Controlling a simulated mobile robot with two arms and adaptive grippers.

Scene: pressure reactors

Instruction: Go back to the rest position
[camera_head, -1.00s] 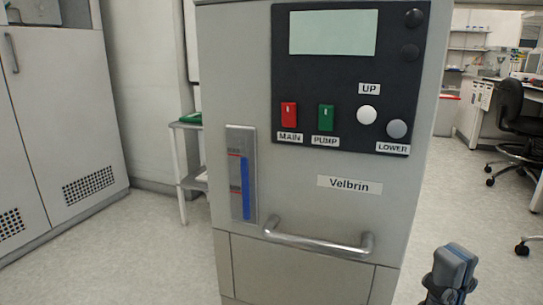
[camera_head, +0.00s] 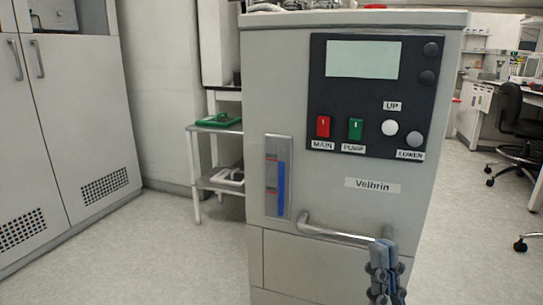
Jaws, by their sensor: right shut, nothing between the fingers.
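My right gripper (camera_head: 383,262) is shut and empty at the lower right of the head view. It overlaps the right end of the silver handle (camera_head: 330,231) in the picture; I cannot tell whether it touches it. Behind it stands the grey Velbrin cabinet (camera_head: 280,90). Its black control panel (camera_head: 320,100) carries a blank pale screen (camera_head: 362,59), a red MAIN switch (camera_head: 323,126), a green PUMP switch (camera_head: 355,129), a white UP button (camera_head: 390,127) and a grey LOWER button (camera_head: 414,139). A gauge with a blue column (camera_head: 280,185) is at the left. My left gripper is out of view.
Tall grey lockers (camera_head: 85,120) stand at the left. A small shelf rack (camera_head: 196,160) with a green item (camera_head: 214,120) is beside the cabinet. A black office chair (camera_head: 512,125) is at the right. Pale floor is clear at front left.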

